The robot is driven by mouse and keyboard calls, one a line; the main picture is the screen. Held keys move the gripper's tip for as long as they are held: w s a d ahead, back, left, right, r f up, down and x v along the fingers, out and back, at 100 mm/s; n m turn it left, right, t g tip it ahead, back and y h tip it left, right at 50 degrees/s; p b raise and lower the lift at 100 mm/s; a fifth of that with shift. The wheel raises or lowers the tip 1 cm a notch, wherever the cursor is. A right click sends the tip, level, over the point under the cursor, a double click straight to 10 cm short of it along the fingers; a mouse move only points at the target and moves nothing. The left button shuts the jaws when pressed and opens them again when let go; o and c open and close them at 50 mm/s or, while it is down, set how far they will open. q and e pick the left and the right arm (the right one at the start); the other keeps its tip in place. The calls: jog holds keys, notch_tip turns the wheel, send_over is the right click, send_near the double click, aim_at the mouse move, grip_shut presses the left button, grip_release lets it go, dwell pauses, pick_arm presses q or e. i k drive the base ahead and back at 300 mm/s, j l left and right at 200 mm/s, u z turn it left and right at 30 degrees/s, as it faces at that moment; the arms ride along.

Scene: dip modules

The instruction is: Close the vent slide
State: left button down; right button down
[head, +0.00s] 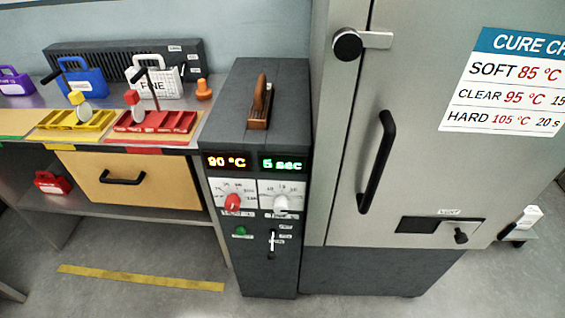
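The vent slide (440,225) is on the lower right front of the large grey cabinet (420,120), below a small white label. A dark opening (417,225) shows at the left part of its frame. A black knob (460,237) sticks out at the right part. Neither of my grippers is in view, and nothing touches the slide.
The cabinet door has a black handle (377,162) and a round latch knob (347,44). A dark control box (262,180) reading 90 °C and 5 sec stands to the left. A bench (205,105) with colored trays is further left. Floor in front is clear.

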aim_at(460, 228)
jog(key=z, duration=1.4)
